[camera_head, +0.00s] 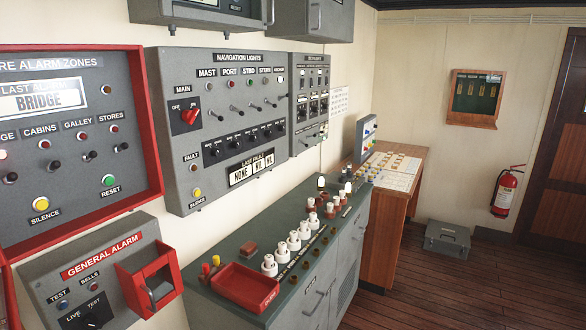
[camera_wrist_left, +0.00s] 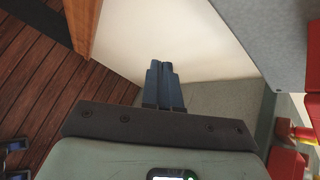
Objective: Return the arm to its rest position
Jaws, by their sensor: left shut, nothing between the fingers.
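My left gripper (camera_wrist_left: 164,85) shows in the left wrist view, with its two dark blue fingers closed together and nothing between them. Behind the fingers are a pale wall and a grey surface. Neither arm nor gripper shows in the head view.
A grey-green cabinet (camera_head: 345,262) carries a red tray (camera_head: 245,287) and a row of white and red knobs. Above it hangs the navigation lights panel (camera_head: 235,150). A general alarm box (camera_head: 100,270) is at left. Open wooden floor (camera_head: 440,290) lies at right, with a grey case (camera_head: 447,240).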

